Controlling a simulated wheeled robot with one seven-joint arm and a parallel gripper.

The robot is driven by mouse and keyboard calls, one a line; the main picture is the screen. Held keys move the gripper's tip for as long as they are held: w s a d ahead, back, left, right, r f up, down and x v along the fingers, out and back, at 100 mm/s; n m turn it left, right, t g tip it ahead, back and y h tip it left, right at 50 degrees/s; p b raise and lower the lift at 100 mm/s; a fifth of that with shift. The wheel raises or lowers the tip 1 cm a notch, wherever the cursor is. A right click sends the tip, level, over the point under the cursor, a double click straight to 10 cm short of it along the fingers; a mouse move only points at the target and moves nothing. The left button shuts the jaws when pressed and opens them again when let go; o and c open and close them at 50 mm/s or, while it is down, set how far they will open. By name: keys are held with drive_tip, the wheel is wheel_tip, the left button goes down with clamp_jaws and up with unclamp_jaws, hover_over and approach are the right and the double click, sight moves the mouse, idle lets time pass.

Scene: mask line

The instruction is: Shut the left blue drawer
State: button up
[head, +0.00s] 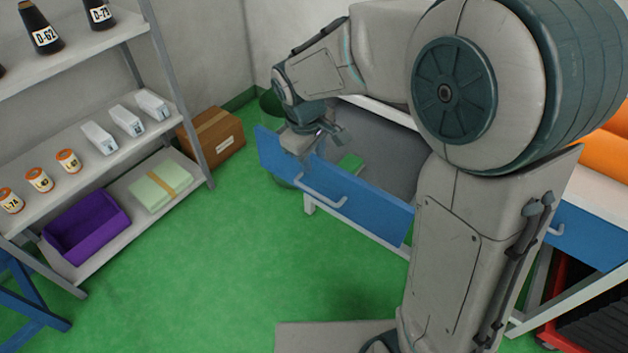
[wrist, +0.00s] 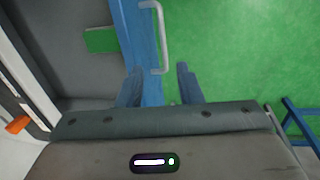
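The left blue drawer stands pulled out, its blue front (head: 375,205) facing the open floor and its grey inside showing behind. A pale bar handle (head: 322,192) is fixed on the front; it also shows in the wrist view (wrist: 161,38). My gripper (head: 318,142) is at the left end of the drawer front, near its top edge. In the wrist view my gripper (wrist: 159,88) has its two fingers apart, with the blue front (wrist: 150,85) running between them. I cannot tell whether either finger touches it. My arm hides part of the drawer's right side.
A green block (head: 350,163) lies inside the drawer. A second blue drawer (head: 590,236) is at the right, beyond my arm. A shelf rack (head: 110,225) with a purple bin (head: 87,228) and a cardboard box (head: 213,137) stand at the left. The green floor between is clear.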

sight(315, 194)
drive_tip(key=shift+n, duration=0.3)
drive_tip(key=w+f, duration=0.1)
drive_tip(key=f, duration=0.3)
drive_tip(key=f+b, duration=0.1)
drive_tip(key=f, duration=0.4)
drive_tip(key=w+f+b, duration=0.1)
drive_tip(key=f, duration=0.4)
drive_tip(key=shift+w+d+f, duration=0.2)
drive_tip(key=shift+w+d, duration=0.05)
drive_tip(key=shift+w, duration=0.05)
drive_tip(key=shift+c, duration=0.3)
clamp_jaws()
